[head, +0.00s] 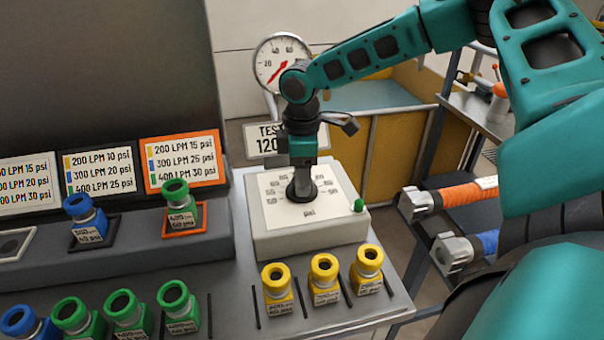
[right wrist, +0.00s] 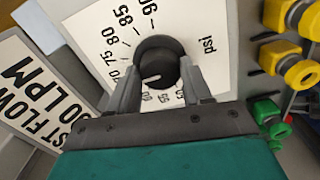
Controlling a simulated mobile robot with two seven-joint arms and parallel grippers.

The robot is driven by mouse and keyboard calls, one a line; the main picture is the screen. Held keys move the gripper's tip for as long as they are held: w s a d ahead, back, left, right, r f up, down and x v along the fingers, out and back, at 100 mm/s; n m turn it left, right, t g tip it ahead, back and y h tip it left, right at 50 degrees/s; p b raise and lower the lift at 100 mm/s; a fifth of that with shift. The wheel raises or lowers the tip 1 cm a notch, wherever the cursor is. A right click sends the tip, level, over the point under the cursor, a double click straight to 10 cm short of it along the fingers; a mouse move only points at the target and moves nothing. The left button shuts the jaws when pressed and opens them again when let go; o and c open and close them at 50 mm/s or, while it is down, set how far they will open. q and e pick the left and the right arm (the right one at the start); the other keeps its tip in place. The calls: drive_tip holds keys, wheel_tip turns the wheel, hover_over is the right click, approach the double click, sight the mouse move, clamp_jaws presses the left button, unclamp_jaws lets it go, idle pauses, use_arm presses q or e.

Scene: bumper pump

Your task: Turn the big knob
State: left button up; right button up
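The big knob (right wrist: 157,62) is a round black dial with a pale pointer mark, on a white psi scale plate (right wrist: 210,30). In the head view the knob (head: 300,190) is mostly hidden under my right gripper (head: 302,178), which comes down on it from above. In the right wrist view my right gripper (right wrist: 157,85) has its two fingers apart, one on each side of the knob. The fingers look close to its sides, but I cannot tell whether they press on it. The left gripper is not in view.
A gauge (head: 283,62) with a red needle stands behind the knob box (head: 310,238). Several yellow-topped blocks (head: 324,280) stand in front, with green and blue ones (head: 122,313) to the left. A small green button (head: 359,205) sits on the box's right corner.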

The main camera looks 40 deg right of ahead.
drive_tip(key=o, duration=0.5)
drive_tip(key=shift+c, duration=0.2)
wheel_tip(320, 180, up, 13)
drive_tip(key=p, duration=0.1)
drive_tip(key=shift+p, duration=0.35)
